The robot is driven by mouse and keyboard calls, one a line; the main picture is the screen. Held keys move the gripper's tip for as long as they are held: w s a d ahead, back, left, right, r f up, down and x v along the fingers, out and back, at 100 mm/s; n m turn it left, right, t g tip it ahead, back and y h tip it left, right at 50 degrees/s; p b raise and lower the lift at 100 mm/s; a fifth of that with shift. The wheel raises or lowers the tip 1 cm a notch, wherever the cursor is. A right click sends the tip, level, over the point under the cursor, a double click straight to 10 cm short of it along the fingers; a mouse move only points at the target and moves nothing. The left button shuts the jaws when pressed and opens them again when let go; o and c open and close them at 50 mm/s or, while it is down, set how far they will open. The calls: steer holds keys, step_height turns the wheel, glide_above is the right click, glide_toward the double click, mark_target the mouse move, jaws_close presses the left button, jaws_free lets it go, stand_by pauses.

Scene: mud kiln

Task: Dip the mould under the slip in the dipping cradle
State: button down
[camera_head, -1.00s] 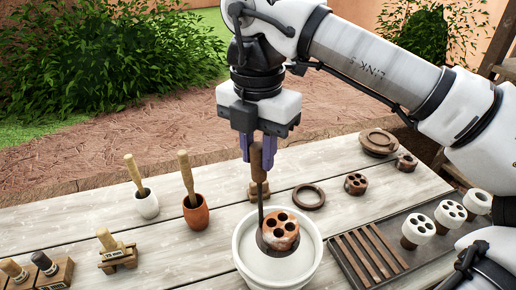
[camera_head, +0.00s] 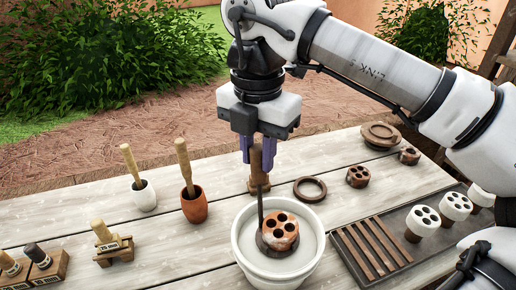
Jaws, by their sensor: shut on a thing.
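My gripper (camera_head: 259,152) is shut on the wooden handle (camera_head: 256,160) of the dipping cradle. The cradle's thin dark rod (camera_head: 260,200) runs down from it into the white bucket (camera_head: 241,247) of pale slip (camera_head: 306,243). The reddish-brown round mould (camera_head: 279,224), with several holes in its top, is upright inside the bucket at the foot of the rod. Its top and upper side show above the slip. Its darker lower side (camera_head: 276,247) shows close to the slip surface. The cradle's lower end is hidden.
A slatted rack (camera_head: 372,252) with white-topped moulds (camera_head: 424,219) stands right of the bucket. A dark ring (camera_head: 310,189) and a brown mould (camera_head: 358,176) lie behind it. An orange pot (camera_head: 194,207) and a white pot (camera_head: 144,196) with wooden handles stand left. The boards directly left of the bucket are clear.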

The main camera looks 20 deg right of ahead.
mark_target(258, 179)
steer(key=shift+f+b, duration=2.5)
steer(key=shift+f, duration=0.6)
steer(key=shift+r, duration=0.15)
stand_by(0.8)
